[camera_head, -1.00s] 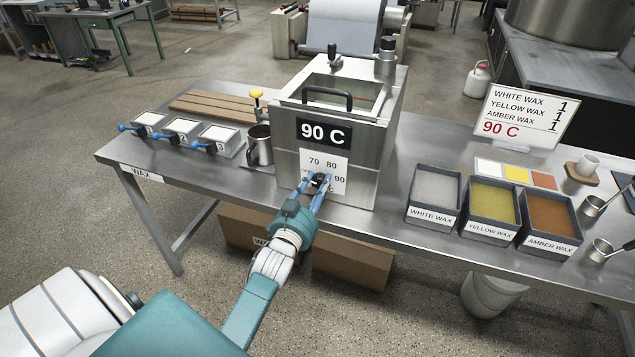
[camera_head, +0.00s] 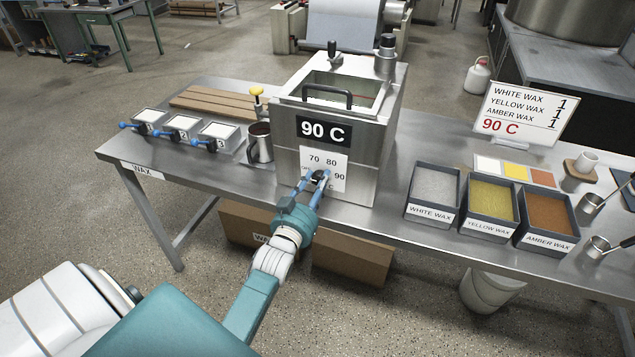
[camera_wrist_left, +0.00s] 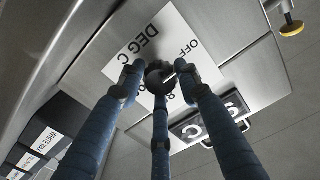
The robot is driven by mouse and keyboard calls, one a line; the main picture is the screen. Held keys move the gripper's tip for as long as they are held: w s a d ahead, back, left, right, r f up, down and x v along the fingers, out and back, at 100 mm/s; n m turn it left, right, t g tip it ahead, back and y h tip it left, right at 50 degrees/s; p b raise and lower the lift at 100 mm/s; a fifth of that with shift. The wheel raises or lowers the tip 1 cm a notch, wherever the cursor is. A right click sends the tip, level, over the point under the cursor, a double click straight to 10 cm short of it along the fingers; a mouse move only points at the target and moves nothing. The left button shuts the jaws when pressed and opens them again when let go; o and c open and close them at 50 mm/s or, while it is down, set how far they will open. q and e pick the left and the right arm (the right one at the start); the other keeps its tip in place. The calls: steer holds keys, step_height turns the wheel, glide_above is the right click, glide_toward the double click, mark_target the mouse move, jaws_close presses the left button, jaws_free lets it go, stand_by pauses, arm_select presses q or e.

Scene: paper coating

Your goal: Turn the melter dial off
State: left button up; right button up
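The melter (camera_head: 340,115) is a steel box with a 90 C display (camera_head: 324,131) on its front. My left gripper (camera_head: 314,182) is at the dial. In the left wrist view the blue fingers close in around the knob (camera_wrist_left: 158,73), with OFF and DEG C on the plate beside it. The fingers hide part of the scale, and I cannot read the knob's setting. My right gripper is not in view.
A metal cup (camera_head: 260,144) and numbered trays (camera_head: 183,127) stand left of the melter. White (camera_head: 431,213), yellow (camera_head: 489,229) and amber (camera_head: 546,241) wax bins stand to the right, with a sign (camera_head: 523,115) behind. Cardboard boxes (camera_head: 350,262) are under the table.

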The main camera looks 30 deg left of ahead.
arm_select(q)
steer(key=shift+o, duration=1.4)
steer(key=shift+f, duration=0.1)
steer(key=v, duration=1.2)
steer(key=shift+s+f, duration=0.1)
steer(key=shift+f, duration=0.05)
steer(key=s+d+f+g+h, duration=0.1)
steer(key=s+d+f+g, duration=0.25)
steer(key=f, duration=0.85)
steer(key=s+d+f+m+g+h, duration=0.15)
steer(key=s+d+f, duration=0.3)
steer(key=f, duration=0.85)
steer(key=s+d+f+g+h, duration=0.2)
steer(key=s+d+f+g, duration=0.15)
steer(key=f, duration=0.85)
steer(key=s+f+g, duration=0.2)
steer(key=s+f, duration=0.3)
steer(key=s, duration=0.4)
steer(key=s+f+m+g, duration=0.1)
steer(key=s+f+g, duration=0.2)
steer(key=s, duration=0.7)
steer(key=s+f+g, duration=0.3)
steer(key=s+f, duration=0.5)
steer(key=s, duration=0.2)
